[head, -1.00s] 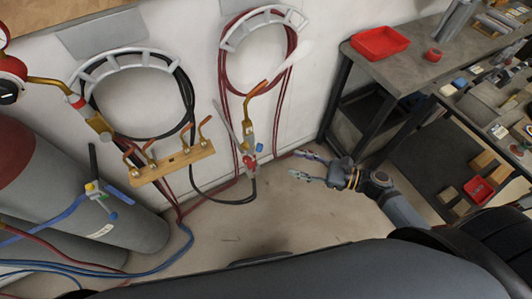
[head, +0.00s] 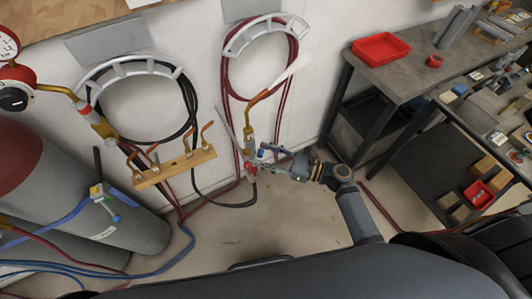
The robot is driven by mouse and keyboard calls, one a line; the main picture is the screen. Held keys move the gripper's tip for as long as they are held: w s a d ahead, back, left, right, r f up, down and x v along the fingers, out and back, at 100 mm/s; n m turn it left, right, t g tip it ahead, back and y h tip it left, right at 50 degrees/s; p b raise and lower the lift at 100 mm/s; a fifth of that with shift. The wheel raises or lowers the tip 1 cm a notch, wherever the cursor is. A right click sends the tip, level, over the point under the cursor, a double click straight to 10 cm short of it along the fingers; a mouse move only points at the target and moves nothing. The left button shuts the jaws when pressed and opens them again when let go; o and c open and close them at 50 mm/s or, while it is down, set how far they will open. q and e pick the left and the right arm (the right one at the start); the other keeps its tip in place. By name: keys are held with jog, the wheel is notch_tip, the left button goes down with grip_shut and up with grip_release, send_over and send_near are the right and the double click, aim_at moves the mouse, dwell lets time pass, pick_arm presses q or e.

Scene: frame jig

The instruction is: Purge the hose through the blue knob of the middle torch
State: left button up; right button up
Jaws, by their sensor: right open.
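A brass torch (head: 249,128) hangs upright at the wall in front of the red hose coil, its bent tip pointing up and right. Its blue knob (head: 261,153) and red knob (head: 248,166) sit low on its body. My right gripper (head: 266,158) comes in from the right, open, with its fingertips right beside the blue knob. I cannot tell whether they touch it; the fingers partly cover the lower torch. A wooden rack (head: 176,167) with several bent brass tips stands left of the torch. My left gripper is not in view.
Red hose (head: 226,72) and black hose (head: 190,100) hang on wall brackets. Gas cylinders (head: 130,215) with a gauge (head: 10,46) and blue hoses (head: 150,268) fill the left. A workbench (head: 398,72) with a red tray (head: 381,47) stands at right. The floor below the torch is mostly clear.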

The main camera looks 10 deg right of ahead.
jog(key=shift+c, duration=0.4)
grip_shut()
jog(key=shift+f, duration=0.1)
jog(key=shift+n+b, duration=2.6)
jog(key=shift+n, duration=0.9)
jog(key=shift+o, duration=0.4)
grip_release()
